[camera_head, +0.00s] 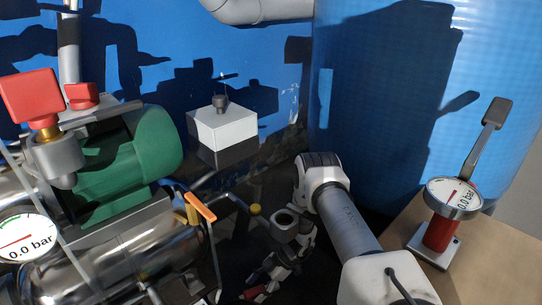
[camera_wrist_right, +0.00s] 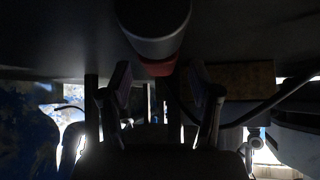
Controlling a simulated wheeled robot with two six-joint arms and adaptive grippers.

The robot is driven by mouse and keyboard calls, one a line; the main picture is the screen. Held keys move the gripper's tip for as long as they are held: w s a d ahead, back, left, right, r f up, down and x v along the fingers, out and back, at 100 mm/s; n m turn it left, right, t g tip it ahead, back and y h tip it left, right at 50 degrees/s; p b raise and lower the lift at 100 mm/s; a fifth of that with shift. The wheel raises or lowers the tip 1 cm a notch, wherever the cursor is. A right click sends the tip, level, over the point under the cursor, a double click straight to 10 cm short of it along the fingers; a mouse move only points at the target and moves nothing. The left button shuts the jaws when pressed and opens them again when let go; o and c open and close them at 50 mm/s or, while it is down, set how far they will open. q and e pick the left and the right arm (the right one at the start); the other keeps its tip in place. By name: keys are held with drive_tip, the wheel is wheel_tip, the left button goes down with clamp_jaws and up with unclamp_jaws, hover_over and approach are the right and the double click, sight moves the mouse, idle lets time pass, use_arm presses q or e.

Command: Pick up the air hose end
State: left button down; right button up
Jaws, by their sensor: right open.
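My right gripper (camera_head: 262,281) points down into the dark floor area at the bottom middle of the head view. In the right wrist view its two fingers (camera_wrist_right: 161,84) stand apart, open, with nothing clearly between them. A grey cylinder with a red end (camera_wrist_right: 154,32) hangs just beyond the fingertips; I cannot tell whether it is the air hose end. A dark curved hose (camera_wrist_right: 252,116) runs right from behind the right finger. In the head view a small red part (camera_head: 254,292) shows beside the gripper, partly hidden. My left gripper is not in view.
A green-motor compressor (camera_head: 140,155) with a shiny tank, gauge (camera_head: 25,238) and orange lever (camera_head: 201,207) stands at left. A white box (camera_head: 222,130) is behind. A blue tank (camera_head: 400,110) and a gauge with a red base (camera_head: 438,233) on a wooden surface (camera_head: 480,265) are at right.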

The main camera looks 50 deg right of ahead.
drive_tip(key=shift+x, duration=0.85)
drive_tip(key=shift+d, duration=0.1)
clamp_jaws()
drive_tip(key=shift+r, duration=0.1)
